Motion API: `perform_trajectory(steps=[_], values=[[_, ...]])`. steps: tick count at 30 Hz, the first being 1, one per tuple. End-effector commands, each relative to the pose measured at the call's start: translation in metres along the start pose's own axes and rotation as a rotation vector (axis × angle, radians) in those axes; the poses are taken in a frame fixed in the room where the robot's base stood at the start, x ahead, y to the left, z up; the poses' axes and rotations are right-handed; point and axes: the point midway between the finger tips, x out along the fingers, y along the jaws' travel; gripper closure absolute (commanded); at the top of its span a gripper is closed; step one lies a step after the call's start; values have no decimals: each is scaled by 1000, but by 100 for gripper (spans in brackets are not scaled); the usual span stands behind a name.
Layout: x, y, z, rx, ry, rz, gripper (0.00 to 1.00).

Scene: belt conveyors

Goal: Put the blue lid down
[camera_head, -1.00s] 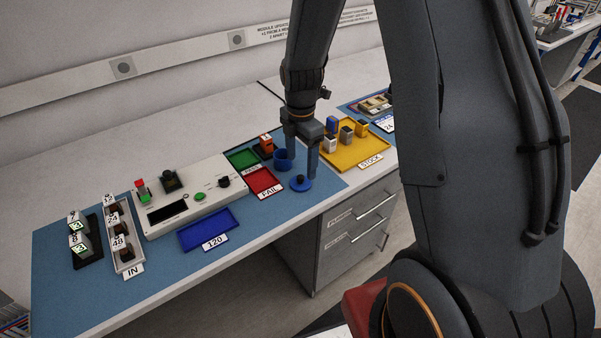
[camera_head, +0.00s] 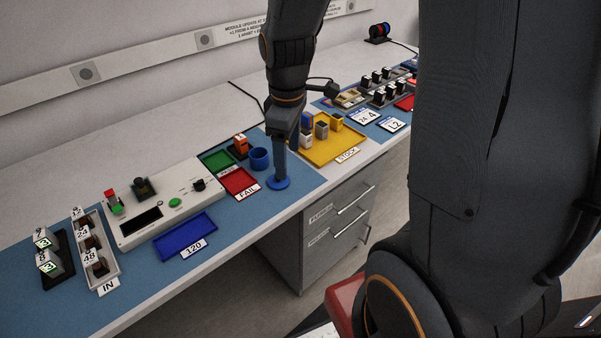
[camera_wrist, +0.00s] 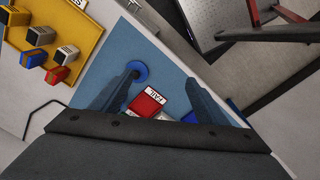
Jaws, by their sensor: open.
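The blue lid (camera_head: 278,184) lies flat on the blue mat, in front of the blue cup (camera_head: 260,159) and right of the red FAIL tray (camera_head: 239,183). My gripper (camera_head: 281,177) points down over the lid and hides its middle in the head view. In the wrist view, the lid (camera_wrist: 139,70) shows by the tip of the left finger. The two fingers of my gripper (camera_wrist: 162,77) stand wide apart there, with nothing held between them. Whether a finger touches the lid, I cannot tell.
The yellow STOCK tray (camera_head: 318,153) with several small blocks stands to the right. The green tray (camera_head: 216,160), the control box (camera_head: 160,205) and the blue 120 tray (camera_head: 184,238) are to the left. The bench's front edge is close to the lid.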

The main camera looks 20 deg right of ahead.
Motion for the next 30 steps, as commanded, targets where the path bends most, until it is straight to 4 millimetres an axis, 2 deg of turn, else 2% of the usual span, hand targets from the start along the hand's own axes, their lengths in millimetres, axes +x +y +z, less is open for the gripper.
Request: perform_trajectory(steps=[6,12,17,30], values=[[-8,-40,32,518,27,19,32],[-9,-61,49,815,46,23,32],[-9,-66,52,889,51,23,32],[-9,-66,52,890,51,23,32]])
